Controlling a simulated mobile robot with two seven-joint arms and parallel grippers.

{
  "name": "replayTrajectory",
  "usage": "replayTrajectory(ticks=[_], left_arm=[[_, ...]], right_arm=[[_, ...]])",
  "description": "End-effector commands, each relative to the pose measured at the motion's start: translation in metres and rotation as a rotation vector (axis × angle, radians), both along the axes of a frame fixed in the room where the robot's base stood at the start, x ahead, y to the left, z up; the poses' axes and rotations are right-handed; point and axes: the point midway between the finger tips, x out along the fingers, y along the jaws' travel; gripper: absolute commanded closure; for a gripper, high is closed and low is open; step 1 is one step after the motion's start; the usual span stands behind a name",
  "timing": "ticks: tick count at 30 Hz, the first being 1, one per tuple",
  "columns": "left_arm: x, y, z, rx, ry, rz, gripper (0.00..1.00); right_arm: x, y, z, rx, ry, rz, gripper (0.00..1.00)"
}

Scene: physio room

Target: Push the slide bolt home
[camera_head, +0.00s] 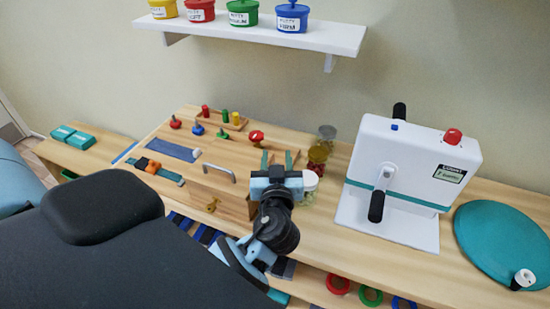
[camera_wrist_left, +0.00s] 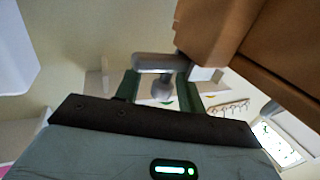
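A wooden activity box (camera_head: 185,150) stands on the bench. In the left wrist view, a grey metal bar with a rounded knob (camera_wrist_left: 161,88), which looks like the slide bolt, sits by the brown wooden box corner (camera_wrist_left: 215,30). My left gripper (camera_head: 279,158) is at the right end of the box in the head view and hides the bolt there. In the wrist view the green fingers (camera_wrist_left: 158,80) stand apart, one on each side of the knob. I cannot tell whether either finger touches it. My right gripper is in neither view.
Close to my left gripper stand a white-lidded jar (camera_head: 308,184) and coloured jars (camera_head: 319,153). A white hand-crank machine (camera_head: 400,170) and teal disc (camera_head: 503,243) are farther right. A shelf (camera_head: 330,36) hangs above.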

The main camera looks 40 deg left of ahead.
Motion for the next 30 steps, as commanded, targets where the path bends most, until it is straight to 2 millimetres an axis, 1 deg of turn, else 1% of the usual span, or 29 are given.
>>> replayTrajectory(ticks=[7, 8, 16, 17, 25, 30], left_arm=[[0.001, 0.001, -0.001, 0.0, 0.001, 0.0, 0.61], [0.001, 0.001, -0.001, 0.0, 0.001, 0.0, 0.63], [0.0, 0.001, -0.001, 0.0, 0.001, 0.001, 0.99], [0.0, 0.001, -0.001, 0.0, 0.001, 0.001, 1.0], [0.0, 0.003, -0.001, 0.0, 0.002, 0.001, 1.0], [-0.005, 0.021, -0.003, -0.001, 0.004, 0.005, 1.0]], right_arm=[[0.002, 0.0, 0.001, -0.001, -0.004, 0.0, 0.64], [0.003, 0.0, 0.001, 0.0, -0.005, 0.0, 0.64], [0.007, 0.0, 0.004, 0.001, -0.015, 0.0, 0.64], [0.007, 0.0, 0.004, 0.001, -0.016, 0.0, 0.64], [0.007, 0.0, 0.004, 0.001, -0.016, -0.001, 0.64], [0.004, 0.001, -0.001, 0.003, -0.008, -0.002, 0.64]])
